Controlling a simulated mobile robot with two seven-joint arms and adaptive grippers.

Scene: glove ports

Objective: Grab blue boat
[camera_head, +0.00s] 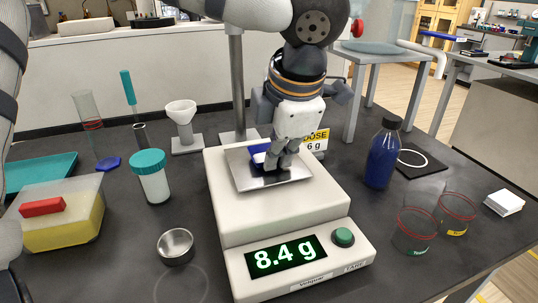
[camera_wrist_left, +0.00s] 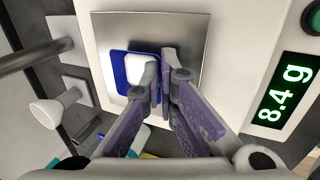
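The blue boat (camera_head: 258,150) is a small shallow blue dish on the steel pan (camera_head: 243,178) of the white balance. The wrist view shows the boat (camera_wrist_left: 121,75) with white contents in it. My left gripper (camera_head: 277,163) points down over the pan. In the wrist view its fingertips (camera_wrist_left: 161,60) are close together at the boat's right side, one inside over the white contents and one outside, with the rim between them. The fingers hide part of that side. The boat looks level on the pan. My right gripper is not in view.
The balance (camera_head: 290,212) reads 8.4 g. A blue bottle (camera_head: 382,157) and red-rimmed beakers (camera_head: 413,232) stand right. A white-bodied jar (camera_head: 153,180), a funnel on a stand (camera_head: 183,120), a small metal cup (camera_head: 176,246) and a yellow box (camera_head: 65,225) stand left. A post rises behind the balance.

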